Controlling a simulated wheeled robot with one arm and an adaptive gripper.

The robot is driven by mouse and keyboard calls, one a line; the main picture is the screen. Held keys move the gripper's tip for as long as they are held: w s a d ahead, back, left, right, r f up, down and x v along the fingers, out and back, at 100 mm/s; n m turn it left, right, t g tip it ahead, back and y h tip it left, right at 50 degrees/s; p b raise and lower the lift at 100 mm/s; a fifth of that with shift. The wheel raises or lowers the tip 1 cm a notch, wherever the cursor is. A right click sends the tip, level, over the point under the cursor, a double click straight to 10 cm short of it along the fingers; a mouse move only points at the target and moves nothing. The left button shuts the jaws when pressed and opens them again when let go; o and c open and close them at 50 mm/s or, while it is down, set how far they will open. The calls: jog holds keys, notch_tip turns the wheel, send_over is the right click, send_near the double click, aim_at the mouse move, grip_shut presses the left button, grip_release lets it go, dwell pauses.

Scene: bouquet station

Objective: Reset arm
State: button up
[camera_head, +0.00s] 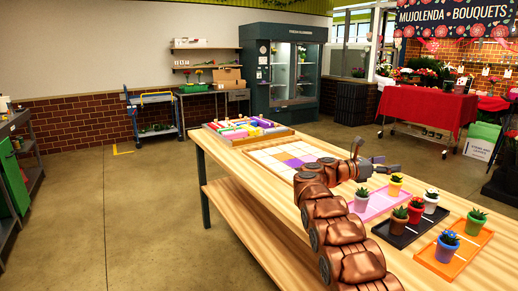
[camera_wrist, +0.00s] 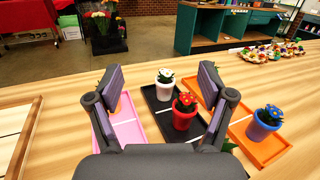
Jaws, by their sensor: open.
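My gripper (camera_head: 376,163) is held above the wooden table (camera_head: 262,213), its fingers spread and nothing between them. In the wrist view my gripper (camera_wrist: 157,92) is open, with the trays beyond and below it. A pink tray (camera_head: 376,204), a black tray (camera_head: 397,236) and an orange tray (camera_head: 453,263) lie side by side at the right. A red pot (camera_wrist: 184,117) and a white pot (camera_wrist: 165,92) stand on the black tray. A blue pot (camera_wrist: 264,125) stands on the orange tray.
A grid board (camera_head: 262,157) with pale squares and a tray of colored blocks (camera_head: 240,132) lie farther along the table. A red-draped stall table (camera_head: 426,108) and a dark glass cabinet (camera_head: 283,70) stand beyond. The floor left of the table is clear.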

jog(key=w+a+r+n+t+y+b, duration=0.2)
jog(key=w+a+r+n+t+y, duration=0.35)
jog(key=n, duration=0.45)
jog(key=w+a+r+n+t+y+b, duration=0.1)
jog(key=w+a+r+n+t+y, duration=0.1)
jog(key=a+r+n+t, duration=0.6)
jog(key=s+a+f+n+g+y+b, duration=0.1)
jog(key=s+a+f+n+y, duration=0.5)
jog(key=n, duration=0.3)
jog(key=s+a+f+n+g+y+b, duration=0.1)
jog(key=s+a+f+n+y+b, duration=0.1)
jog(key=s+a+f+n+y, duration=0.5)
jog(key=s+a+f+n+g+b, duration=0.25)
jog(key=s+f+n+g, duration=0.7)
jog(key=s+f, duration=1)
jog(key=s+d+f+n+g+h, duration=0.1)
jog(key=s+d+f+n+g, duration=0.15)
jog(key=s, duration=0.85)
jog(key=s+d+f+n+g+b, duration=0.1)
jog(key=s+f+n+g, duration=0.15)
jog(key=s, duration=0.95)
jog(key=s+d+f+n+g+h, duration=0.1)
jog(key=s+f+n+g, duration=0.15)
jog(key=s, duration=0.85)
notch_tip(320, 180, up, 19)
jog(key=t+p, duration=0.1)
jog(key=p, duration=1.7)
jog(key=shift+s+d+r+p, duration=0.15)
jog(key=shift+s+p, duration=0.15)
jog(key=shift+s, duration=0.05)
